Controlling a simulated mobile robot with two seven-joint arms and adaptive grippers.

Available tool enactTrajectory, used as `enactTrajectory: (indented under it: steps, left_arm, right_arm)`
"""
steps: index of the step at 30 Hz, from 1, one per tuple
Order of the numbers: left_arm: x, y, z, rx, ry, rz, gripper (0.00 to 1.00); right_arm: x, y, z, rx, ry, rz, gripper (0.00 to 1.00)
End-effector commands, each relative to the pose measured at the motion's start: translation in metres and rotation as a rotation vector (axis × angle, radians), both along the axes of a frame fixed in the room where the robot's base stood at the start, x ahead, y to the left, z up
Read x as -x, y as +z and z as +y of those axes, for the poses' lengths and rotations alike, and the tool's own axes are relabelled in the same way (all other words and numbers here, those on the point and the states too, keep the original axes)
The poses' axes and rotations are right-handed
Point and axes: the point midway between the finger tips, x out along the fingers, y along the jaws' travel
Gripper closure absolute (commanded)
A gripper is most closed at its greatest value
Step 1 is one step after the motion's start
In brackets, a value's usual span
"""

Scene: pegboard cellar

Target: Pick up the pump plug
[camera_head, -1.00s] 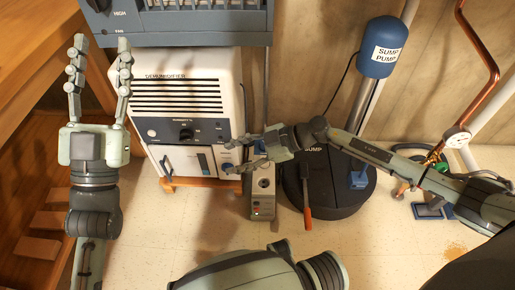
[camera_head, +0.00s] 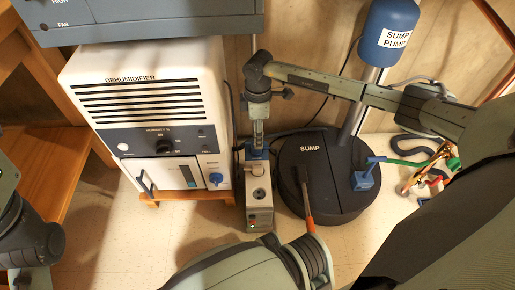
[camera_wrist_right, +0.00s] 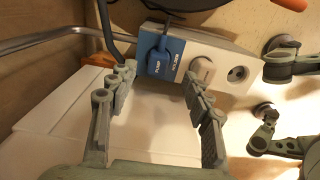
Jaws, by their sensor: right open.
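The blue pump plug (camera_wrist_right: 168,45) sits in the end of a grey outlet box in the right wrist view, over a blue plate with white lettering. In the head view a blue patch at the plug (camera_head: 256,153) shows at the box's far end, mostly hidden by my right gripper. My right gripper (camera_wrist_right: 158,76) is open, with its fingertips on either side of the plug's line and just short of it. In the head view the right gripper (camera_head: 257,140) points down over the box. Only left arm links show at the left edge; the left gripper is out of frame.
The outlet box (camera_head: 259,212) stands between the white dehumidifier (camera_head: 150,100) and the dark sump lid (camera_head: 325,160). A round pale socket or plug (camera_wrist_right: 203,70) and an open socket (camera_wrist_right: 238,73) share its top. An orange-handled tool (camera_head: 310,222) leans at the sump.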

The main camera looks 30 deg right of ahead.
Motion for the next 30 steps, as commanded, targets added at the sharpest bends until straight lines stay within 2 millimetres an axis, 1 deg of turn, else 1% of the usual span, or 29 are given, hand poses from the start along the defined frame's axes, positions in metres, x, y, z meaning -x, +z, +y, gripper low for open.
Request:
enactTrajectory:
  steps: [1,6,9,12,19,30]
  left_arm:
    - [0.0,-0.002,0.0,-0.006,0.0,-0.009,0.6]
    - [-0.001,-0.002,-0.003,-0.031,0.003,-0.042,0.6]
    - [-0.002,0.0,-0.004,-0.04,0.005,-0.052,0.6]
    - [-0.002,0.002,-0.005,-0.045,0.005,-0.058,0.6]
    - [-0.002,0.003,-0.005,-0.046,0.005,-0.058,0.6]
    - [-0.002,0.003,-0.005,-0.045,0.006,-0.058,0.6]
  right_arm:
    - [0.0,-0.009,0.0,0.0,0.0,0.001,0.5]
    - [-0.003,-0.036,0.001,-0.002,0.0,0.001,0.5]
    - [-0.003,-0.047,0.001,-0.003,0.0,0.001,0.5]
    - [-0.003,-0.052,0.001,-0.003,0.0,0.001,0.5]
    - [-0.003,-0.052,0.002,-0.003,0.001,0.001,0.5]
    - [-0.003,-0.052,0.001,-0.003,0.001,0.001,0.96]
